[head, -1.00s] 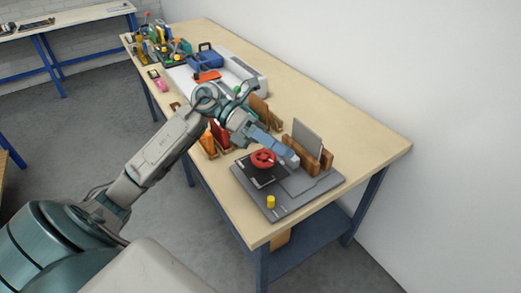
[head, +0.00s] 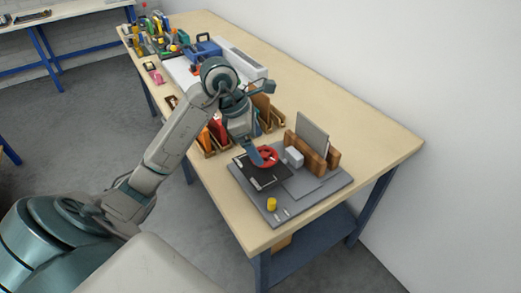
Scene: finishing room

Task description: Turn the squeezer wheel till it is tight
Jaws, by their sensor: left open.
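The red squeezer wheel (head: 269,157) sits on a black plate (head: 262,177) at the left part of a grey board (head: 311,196). My left gripper (head: 256,157) points down at the left side of the wheel and hides part of it. The jaws are open; I cannot tell whether they touch the wheel. A light grey block (head: 294,157) stands just right of the wheel, apart from the gripper. My right gripper is not in view.
A wooden holder (head: 309,159) with an upright grey sheet (head: 312,131) stands behind the block. A yellow cylinder (head: 272,204) stands at the board's front. Wooden racks (head: 221,137) with coloured items are behind my left arm. The bench top (head: 370,137) is clear at right.

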